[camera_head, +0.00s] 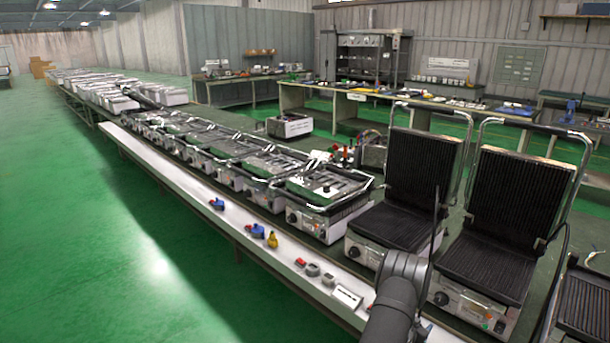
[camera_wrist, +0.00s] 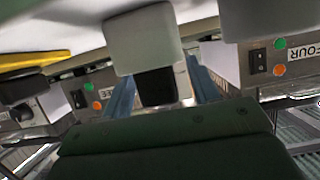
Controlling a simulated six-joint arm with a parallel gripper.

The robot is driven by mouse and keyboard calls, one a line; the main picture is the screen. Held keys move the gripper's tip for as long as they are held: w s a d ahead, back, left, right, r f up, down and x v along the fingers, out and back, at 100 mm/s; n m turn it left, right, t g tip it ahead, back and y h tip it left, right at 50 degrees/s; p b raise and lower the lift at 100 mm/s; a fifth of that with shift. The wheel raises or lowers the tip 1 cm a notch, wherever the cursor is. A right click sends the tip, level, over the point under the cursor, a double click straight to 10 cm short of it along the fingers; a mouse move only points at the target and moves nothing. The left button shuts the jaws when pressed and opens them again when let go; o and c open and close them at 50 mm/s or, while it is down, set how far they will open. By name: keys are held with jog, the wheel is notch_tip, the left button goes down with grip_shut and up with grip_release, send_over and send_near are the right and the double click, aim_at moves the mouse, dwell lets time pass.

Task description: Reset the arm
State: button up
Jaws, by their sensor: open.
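My gripper (camera_wrist: 160,72) shows in the wrist view as a wide dark body at the bottom with two blue strips, its fingers, reaching forward and apart. It is open. A light grey block with a black lower part (camera_wrist: 157,87) shows between the fingers; I cannot tell how far beyond them it is, and nothing looks gripped. In the head view my dark arm comes in from the bottom edge, in front of the open grills. The fingers cannot be made out there.
Panels with switches and lights, one labelled FOUR (camera_wrist: 298,54), face the wrist camera. In the head view, open contact grills (camera_head: 410,170) stand beside my arm, with a row of grills to the left. Small coloured parts, one yellow (camera_head: 272,240), lie on the white front ledge (camera_head: 180,185).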

jog(key=shift+s+r, duration=0.1)
jog(key=shift+r, duration=2.3)
jog(key=o, duration=1)
jog(key=shift+w+a+r, duration=0.1)
jog(key=shift+w, duration=0.1)
jog(key=w+a+r+n+g+y, duration=0.2)
jog(key=w+a+r+y, duration=0.25)
jog(key=r+y, duration=0.2)
jog(key=s+d+r+m+g+h, duration=0.1)
jog(key=s+r+g, duration=0.4)
jog(key=r, duration=0.4)
jog(key=s+r+m+g+h, duration=0.1)
jog(key=s+r+g, duration=0.3)
jog(key=s+r, duration=0.4)
jog(key=w+x, duration=0.1)
jog(key=x, duration=0.7)
jog(key=shift+f, duration=0.4)
